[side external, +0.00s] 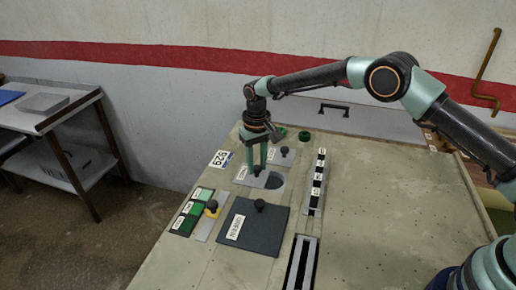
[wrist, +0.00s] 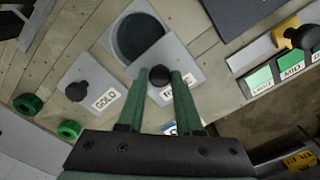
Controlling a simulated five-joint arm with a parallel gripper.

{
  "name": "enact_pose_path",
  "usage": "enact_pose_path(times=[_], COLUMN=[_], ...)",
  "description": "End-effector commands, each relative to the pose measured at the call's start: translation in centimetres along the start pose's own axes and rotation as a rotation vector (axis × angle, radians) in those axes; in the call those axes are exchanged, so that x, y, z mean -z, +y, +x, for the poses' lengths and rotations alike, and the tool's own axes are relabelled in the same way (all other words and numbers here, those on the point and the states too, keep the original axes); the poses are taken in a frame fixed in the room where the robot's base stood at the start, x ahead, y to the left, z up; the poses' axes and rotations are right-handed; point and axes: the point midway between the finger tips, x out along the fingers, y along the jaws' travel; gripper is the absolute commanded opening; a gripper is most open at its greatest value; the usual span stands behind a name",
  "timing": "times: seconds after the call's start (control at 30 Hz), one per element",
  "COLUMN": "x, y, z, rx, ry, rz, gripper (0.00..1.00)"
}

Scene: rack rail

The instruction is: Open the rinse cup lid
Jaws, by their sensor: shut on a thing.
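In the side view my gripper (side external: 257,167) reaches down onto the lid from above.
A grey lid labelled GOLD (wrist: 93,88) with a black knob lies beside it. A large dark lid (side external: 262,226) lies nearer the front, next to green labelled strips (side external: 193,212) and a yellow-based knob (side external: 212,207). A slotted black rail (side external: 318,183) runs at right. Green rings (wrist: 69,129) stand behind.

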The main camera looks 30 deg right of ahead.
Motion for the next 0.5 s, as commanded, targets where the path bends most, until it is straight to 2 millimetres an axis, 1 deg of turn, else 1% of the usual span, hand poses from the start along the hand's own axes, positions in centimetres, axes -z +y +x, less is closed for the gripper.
enact_pose_path(times=[0.03, 0.17, 0.5], x=[0.47, 0.96, 1.15], y=[-0.27, -0.82, -1.07], z=[-0.03, -0.06, -0.11], rx=[0.002, 0.002, 0.002], ry=[0.006, 0.006, 0.006], rz=[0.001, 0.002, 0.003], gripper=[0.00, 0.00, 0.00])
